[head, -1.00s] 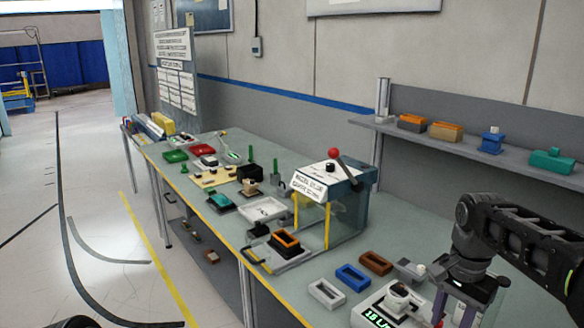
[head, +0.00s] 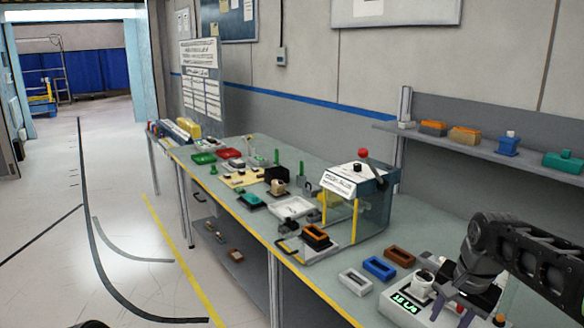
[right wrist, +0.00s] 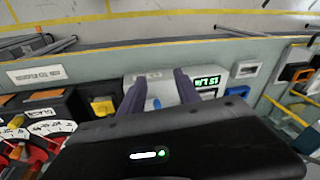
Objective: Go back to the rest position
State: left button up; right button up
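My right gripper (head: 450,308) is at the lower right of the head view, next to the white device with a green display (head: 410,302). In the right wrist view, its two dark fingers stand apart (right wrist: 160,80), with the white device (right wrist: 218,78) visible between and beyond them. A small blue part (right wrist: 157,103) shows between the fingers; I see no grip on it. My left gripper is not in view; only a dark piece shows at the bottom left edge of the head view.
The long workbench (head: 335,290) carries white, blue and brown frames (head: 378,268), a clear-sided box with a red-knobbed lever (head: 357,195) and trays. A shelf (head: 440,142) with coloured blocks runs behind. Open floor (head: 120,230) lies to the left.

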jog(key=w+a+f+n+t+y, duration=0.1)
jog(key=w+a+f+n+t, duration=0.1)
jog(key=w+a+f+n, duration=0.45)
jog(key=s+a+f+y, duration=0.1)
jog(key=s+a+f, duration=0.3)
jog(key=f, duration=0.5)
jog(key=s+a+f+y, duration=0.1)
jog(key=s+a+f, duration=0.2)
jog(key=a+f, duration=0.45)
jog(key=s+a+f+g, duration=0.2)
jog(key=s+f, duration=0.6)
jog(key=s, duration=0.4)
jog(key=s+a+f+g, duration=0.2)
jog(key=s+a+f, duration=0.2)
jog(key=s+f, duration=0.5)
jog(key=s, duration=0.4)
jog(key=shift+s+a+f+n+y, duration=0.15)
jog(key=shift+a+f+n+y, duration=0.05)
jog(key=shift+a+n+y, duration=0.2)
